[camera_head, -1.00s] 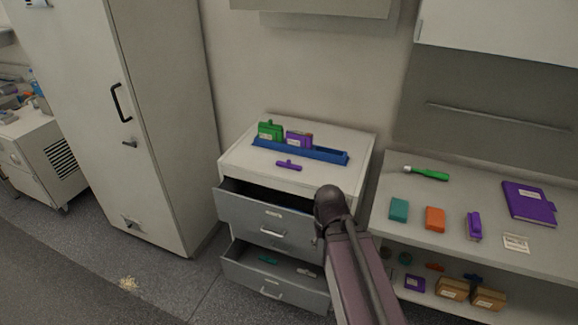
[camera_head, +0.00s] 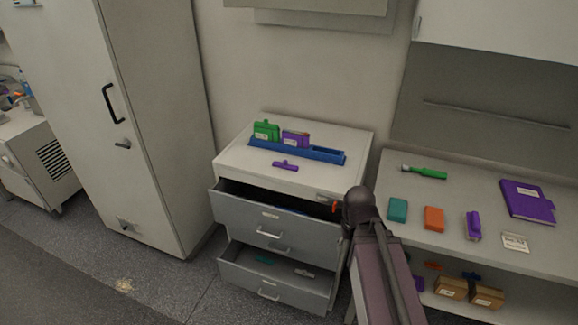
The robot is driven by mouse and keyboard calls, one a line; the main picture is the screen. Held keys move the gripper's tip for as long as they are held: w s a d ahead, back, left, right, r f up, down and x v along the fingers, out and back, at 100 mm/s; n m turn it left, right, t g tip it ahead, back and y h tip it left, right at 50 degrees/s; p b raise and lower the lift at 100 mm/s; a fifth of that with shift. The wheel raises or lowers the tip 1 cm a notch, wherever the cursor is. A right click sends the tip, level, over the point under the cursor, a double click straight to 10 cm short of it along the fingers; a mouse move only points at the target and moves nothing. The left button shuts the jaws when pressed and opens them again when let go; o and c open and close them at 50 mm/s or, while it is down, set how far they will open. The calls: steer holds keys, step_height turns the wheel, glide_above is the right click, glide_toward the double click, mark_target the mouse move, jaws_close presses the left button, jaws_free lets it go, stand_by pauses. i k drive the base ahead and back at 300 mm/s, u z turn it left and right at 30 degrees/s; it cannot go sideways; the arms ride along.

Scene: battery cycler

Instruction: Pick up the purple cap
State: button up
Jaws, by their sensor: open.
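A purple T-shaped piece, which looks like the purple cap (camera_head: 285,165), lies on the white top of the drawer cabinet (camera_head: 235,160), just in front of a long blue rack (camera_head: 320,153). Nothing touches it. The rack holds a green block (camera_head: 266,130) and a purple block (camera_head: 295,138) at its left; its right part looks empty. My arm rises from the lower right, its dark rounded joint right of the drawers. My gripper cannot be made out. A small orange bit (camera_head: 334,207) shows beside the joint; I cannot tell what it belongs to.
The upper drawer (camera_head: 245,221) and lower drawer (camera_head: 245,276) stand pulled out. A workbench at right holds a green tool (camera_head: 425,173), a teal block (camera_head: 398,210), an orange block (camera_head: 434,218), a purple object (camera_head: 473,225) and a purple notebook (camera_head: 527,200). A tall cabinet (camera_head: 165,120) stands left.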

mark_target(284, 165)
steer(key=u, duration=0.05)
steer(key=i, duration=1)
steer(key=z, duration=0.05)
